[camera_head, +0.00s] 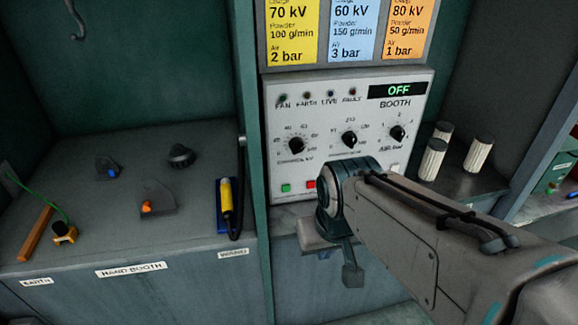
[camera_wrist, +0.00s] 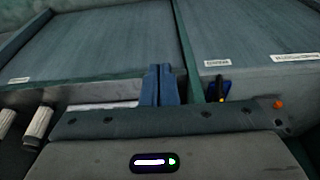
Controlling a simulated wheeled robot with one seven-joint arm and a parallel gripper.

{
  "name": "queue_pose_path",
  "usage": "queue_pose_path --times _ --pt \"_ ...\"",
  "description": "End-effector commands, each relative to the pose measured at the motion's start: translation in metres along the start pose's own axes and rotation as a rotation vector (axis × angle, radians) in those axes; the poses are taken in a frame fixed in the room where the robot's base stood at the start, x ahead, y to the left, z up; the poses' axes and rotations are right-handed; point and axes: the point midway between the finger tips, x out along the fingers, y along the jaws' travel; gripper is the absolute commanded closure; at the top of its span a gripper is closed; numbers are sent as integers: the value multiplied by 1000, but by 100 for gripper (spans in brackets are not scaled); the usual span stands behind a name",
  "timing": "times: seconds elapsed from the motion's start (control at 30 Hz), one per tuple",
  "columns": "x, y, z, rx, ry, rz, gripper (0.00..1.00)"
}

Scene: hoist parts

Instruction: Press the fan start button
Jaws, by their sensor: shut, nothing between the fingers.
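The grey booth control panel (camera_head: 318,125) stands upright in the head view. Its display (camera_head: 398,91) reads OFF. A green button (camera_head: 286,188) sits low on its left side, with a red button (camera_head: 311,184) just right of it. Any wording by these buttons is too small to read. A small lamp marked FAN (camera_head: 282,96) looks unlit. My arm crosses in front of the panel's lower right, hiding part of it. In the wrist view my gripper (camera_wrist: 160,70) has its blue fingers together and empty, apart from the buttons, which I cannot make out there.
Three knobs (camera_head: 349,139) stick out of the panel. White ribbed cylinders (camera_head: 432,159) stand to its right. The bench (camera_head: 90,215) on the left holds a yellow wand (camera_head: 227,195) and several small parts. A divider post (camera_head: 252,140) separates bench and panel.

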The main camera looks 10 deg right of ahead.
Motion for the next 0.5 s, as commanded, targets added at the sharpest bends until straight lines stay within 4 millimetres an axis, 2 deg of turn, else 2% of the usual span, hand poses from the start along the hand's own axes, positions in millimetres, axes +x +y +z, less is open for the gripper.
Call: queue_pose_path --times 0.3,0.37,0.5 --pt "1 2 -4 1 5 5 100" --pt "4 5 -11 2 17 14 100" --pt "18 26 -46 3 85 62 100"
